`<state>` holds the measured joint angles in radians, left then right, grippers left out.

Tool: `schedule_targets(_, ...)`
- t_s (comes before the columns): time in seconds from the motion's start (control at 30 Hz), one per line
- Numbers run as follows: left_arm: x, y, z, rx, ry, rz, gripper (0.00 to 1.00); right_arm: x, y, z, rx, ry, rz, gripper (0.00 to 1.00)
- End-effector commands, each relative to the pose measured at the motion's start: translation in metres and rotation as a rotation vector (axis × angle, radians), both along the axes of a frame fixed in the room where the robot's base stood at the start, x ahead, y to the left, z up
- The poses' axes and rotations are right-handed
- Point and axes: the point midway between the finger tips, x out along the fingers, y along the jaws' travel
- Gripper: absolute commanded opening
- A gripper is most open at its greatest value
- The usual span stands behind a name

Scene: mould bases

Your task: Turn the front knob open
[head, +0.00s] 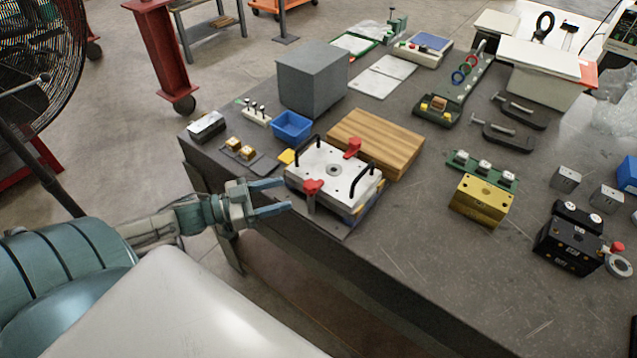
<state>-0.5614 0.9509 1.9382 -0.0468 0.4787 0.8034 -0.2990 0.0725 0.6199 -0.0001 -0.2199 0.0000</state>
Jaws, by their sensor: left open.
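A pale mould base (345,192) with two black bar handles sits near the table's left front edge. Its front red knob (313,186) is on the near side, above a grey post. A second red knob (352,147) is on the far side. My left gripper (287,195) comes in from the left, open and empty. Its fingers point toward the front knob, and a small gap seems to remain between the fingertips and the knob. My right gripper is not in view.
A wooden board (385,138) lies behind the mould base, with a blue bin (292,127) and a grey box (312,78) farther back. A yellow block (482,200) stands to the right.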

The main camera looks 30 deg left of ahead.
Motion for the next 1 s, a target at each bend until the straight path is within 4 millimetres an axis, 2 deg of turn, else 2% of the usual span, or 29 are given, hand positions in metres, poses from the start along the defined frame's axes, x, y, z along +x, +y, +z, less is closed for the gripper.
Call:
schedule_targets(0.2,0.018,-0.014,-0.003,-0.001,-0.007,0.003,0.56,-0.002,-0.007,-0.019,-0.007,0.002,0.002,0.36)
schedule_targets(0.53,0.04,-0.03,-0.001,0.0,-0.005,0.006,0.56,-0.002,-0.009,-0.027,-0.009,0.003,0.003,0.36)
schedule_targets(1.0,0.069,-0.052,0.004,-0.003,-0.005,0.008,0.56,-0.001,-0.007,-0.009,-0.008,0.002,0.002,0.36)
